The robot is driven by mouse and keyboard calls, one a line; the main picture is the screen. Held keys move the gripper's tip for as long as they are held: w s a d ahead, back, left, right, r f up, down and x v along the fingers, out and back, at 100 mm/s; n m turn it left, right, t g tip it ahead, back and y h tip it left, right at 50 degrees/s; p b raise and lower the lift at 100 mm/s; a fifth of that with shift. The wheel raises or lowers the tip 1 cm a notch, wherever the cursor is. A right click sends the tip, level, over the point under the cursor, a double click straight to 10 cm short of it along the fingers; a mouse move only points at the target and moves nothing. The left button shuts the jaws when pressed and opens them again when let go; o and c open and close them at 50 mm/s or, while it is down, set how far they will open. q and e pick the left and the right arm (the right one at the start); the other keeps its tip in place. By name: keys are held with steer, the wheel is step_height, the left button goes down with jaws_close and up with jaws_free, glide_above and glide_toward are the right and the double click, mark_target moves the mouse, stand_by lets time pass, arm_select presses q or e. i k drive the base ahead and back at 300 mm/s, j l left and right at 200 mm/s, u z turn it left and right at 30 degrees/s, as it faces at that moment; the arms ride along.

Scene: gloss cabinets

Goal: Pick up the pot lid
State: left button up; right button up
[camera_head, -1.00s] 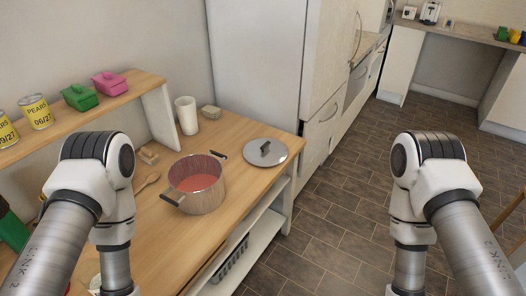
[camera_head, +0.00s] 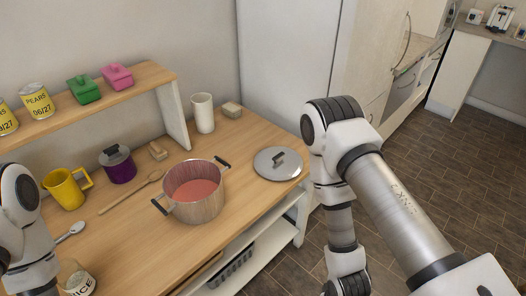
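The pot lid (camera_head: 271,167) is a round grey metal disc with a dark handle. It lies flat on the wooden counter, right of the pot. The pot (camera_head: 196,197) stands uncovered with reddish contents and two dark handles. My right arm comes in from the right and reaches down in front of the counter's right end, to the right of the lid; its gripper is below the frame. My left arm shows only in part at the lower left edge, and its gripper is out of view.
A shelf (camera_head: 150,76) with cans and coloured containers stands behind. Tall cabinets border the right.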

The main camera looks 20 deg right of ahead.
mark_target(273, 163)
steer(key=i+l+u, duration=0.2)
steer(key=l, duration=1.65)
steer(key=i+l+u, duration=0.1)
steer(key=l+u, duration=0.15)
steer(key=l, duration=1.6)
steer(key=i+l, duration=0.45)
